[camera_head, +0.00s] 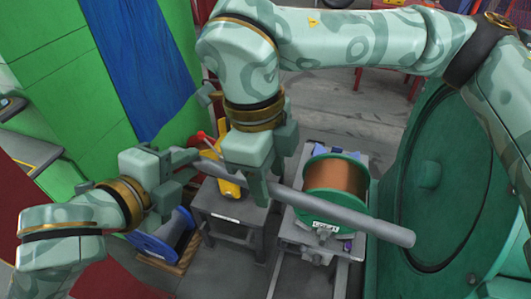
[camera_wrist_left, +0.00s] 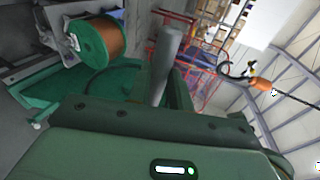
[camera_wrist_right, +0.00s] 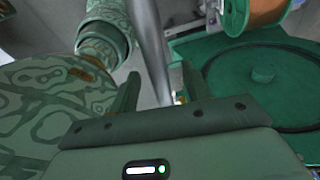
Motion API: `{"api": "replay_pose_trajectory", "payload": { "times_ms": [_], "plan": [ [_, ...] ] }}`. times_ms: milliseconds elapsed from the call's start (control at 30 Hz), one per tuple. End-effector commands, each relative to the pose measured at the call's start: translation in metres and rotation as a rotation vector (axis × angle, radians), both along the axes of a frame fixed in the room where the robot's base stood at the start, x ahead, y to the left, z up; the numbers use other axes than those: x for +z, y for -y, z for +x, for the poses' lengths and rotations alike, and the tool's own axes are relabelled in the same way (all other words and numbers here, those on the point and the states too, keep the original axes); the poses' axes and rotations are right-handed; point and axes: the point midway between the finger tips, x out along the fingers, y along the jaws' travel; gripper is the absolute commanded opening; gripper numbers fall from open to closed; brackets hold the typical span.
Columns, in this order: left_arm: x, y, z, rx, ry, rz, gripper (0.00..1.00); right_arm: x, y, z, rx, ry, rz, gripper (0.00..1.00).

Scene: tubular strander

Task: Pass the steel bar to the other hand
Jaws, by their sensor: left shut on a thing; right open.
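The steel bar (camera_head: 345,213) is a long grey rod, held in the air and slanting down to the right in the head view. My left gripper (camera_head: 190,164) is shut on it near its left end. The bar (camera_wrist_left: 165,62) also rises from the jaws in the left wrist view. My right gripper (camera_head: 248,180) is open at the bar, a little right of the left gripper. In the right wrist view the bar (camera_wrist_right: 149,48) passes between the spread fingers. Whether a finger touches it cannot be told.
A copper-wound spool (camera_head: 336,178) with green flanges stands on a grey stand below the bar. A blue reel (camera_head: 160,240) lies on a wooden pallet at lower left. A yellow object (camera_head: 228,187) is on a small dark table. A large green round machine part (camera_head: 435,180) is at right.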

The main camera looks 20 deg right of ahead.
Motion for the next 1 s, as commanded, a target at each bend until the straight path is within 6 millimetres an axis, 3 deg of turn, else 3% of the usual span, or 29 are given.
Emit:
{"api": "replay_pose_trajectory", "payload": {
  "times_ms": [267,433,467,500,533,600,633,1000],
  "plan": [
    [0.0016,0.0002,-0.0002,0.0,0.001,-0.005,0.0,-0.0016,0.0002,-0.0001,-0.001,0.001,0.001,0.48],
    [0.0015,0.0003,-0.0003,-0.001,0.001,-0.005,0.0,-0.0015,0.0002,-0.0001,-0.001,0.001,0.001,0.03],
    [0.0015,0.0003,-0.0003,-0.001,0.001,-0.005,0.0,-0.0015,0.0003,0.0,-0.001,0.001,0.001,0.0],
    [0.0015,0.0003,-0.0003,-0.001,0.001,-0.005,0.0,-0.0015,0.0003,0.0,-0.001,0.0,0.0,0.0],
    [0.0015,0.0003,-0.0003,-0.001,0.001,-0.005,0.23,-0.001,0.0003,0.0001,-0.001,0.001,0.001,0.0],
    [0.0014,0.0003,-0.0003,-0.001,0.001,-0.004,0.43,-0.0009,0.0003,0.0002,-0.001,0.001,0.001,0.0],
    [0.0013,0.0002,-0.0002,0.0,0.001,-0.004,0.46,-0.0009,0.0003,0.0002,-0.001,0.001,0.001,0.0],
    [0.0018,-0.0045,0.0015,0.018,0.001,-0.001,0.46,-0.0009,0.0001,-0.0001,-0.001,0.001,0.001,0.0]
  ]
}}
